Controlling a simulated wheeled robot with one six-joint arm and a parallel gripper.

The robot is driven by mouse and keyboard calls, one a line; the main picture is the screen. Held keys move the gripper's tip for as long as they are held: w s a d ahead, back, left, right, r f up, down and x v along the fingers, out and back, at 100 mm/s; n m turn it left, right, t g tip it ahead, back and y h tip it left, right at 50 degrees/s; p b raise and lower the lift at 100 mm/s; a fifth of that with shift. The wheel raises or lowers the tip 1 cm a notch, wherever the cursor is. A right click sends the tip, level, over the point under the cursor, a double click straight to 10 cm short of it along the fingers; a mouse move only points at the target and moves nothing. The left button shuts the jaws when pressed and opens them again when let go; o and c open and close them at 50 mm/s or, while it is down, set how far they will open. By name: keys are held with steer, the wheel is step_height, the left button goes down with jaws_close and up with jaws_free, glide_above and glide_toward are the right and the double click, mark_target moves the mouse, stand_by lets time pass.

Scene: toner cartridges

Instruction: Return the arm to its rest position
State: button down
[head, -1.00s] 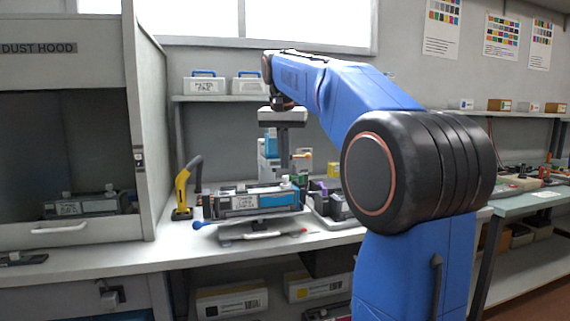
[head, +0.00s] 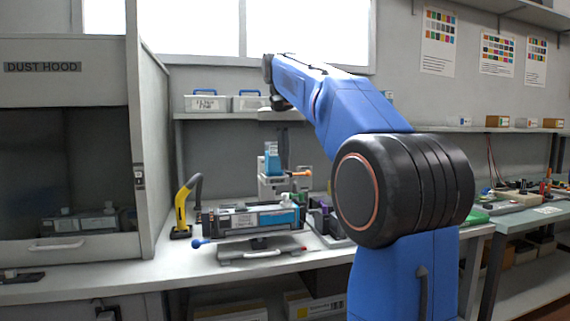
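My blue arm rises at the right of the head view and bends over to the left. My gripper (head: 283,150) hangs down from its end, above the back of the bench. Its finger tips are small and seen edge-on, so I cannot tell whether it is open or shut. A toner cartridge (head: 251,219) with a blue end and a white label lies on a stand (head: 262,250) on the bench, in front of and below my gripper. A blue-and-white device (head: 273,180) stands behind my gripper.
A dust hood (head: 60,68) with another cartridge (head: 78,223) inside stands at the left. A yellow tool with a dark hose (head: 182,208) stands beside the stand. A dark tray (head: 328,222) is partly hidden by my arm. A shelf (head: 220,115) holds white boxes.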

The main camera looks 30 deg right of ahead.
steer(key=shift+s, duration=0.1)
stand_by(0.4)
steer(key=s+a+f+n+t, duration=0.1)
steer(key=s+a+f+n, duration=0.2)
steer(key=s+f, duration=0.7)
steer(key=s+a+f+n+t+y, duration=0.1)
steer(key=s+a+f+n, duration=0.2)
steer(key=s+a+f, duration=0.4)
steer(key=s+a+f+n+t, duration=0.1)
steer(key=s+a+f+n, duration=0.2)
steer(key=s+f, duration=1)
step_height(320, 180, down, 8)
steer(key=a, duration=0.2)
steer(key=shift+a+r+y, duration=0.15)
steer(key=shift+a+y, duration=0.15)
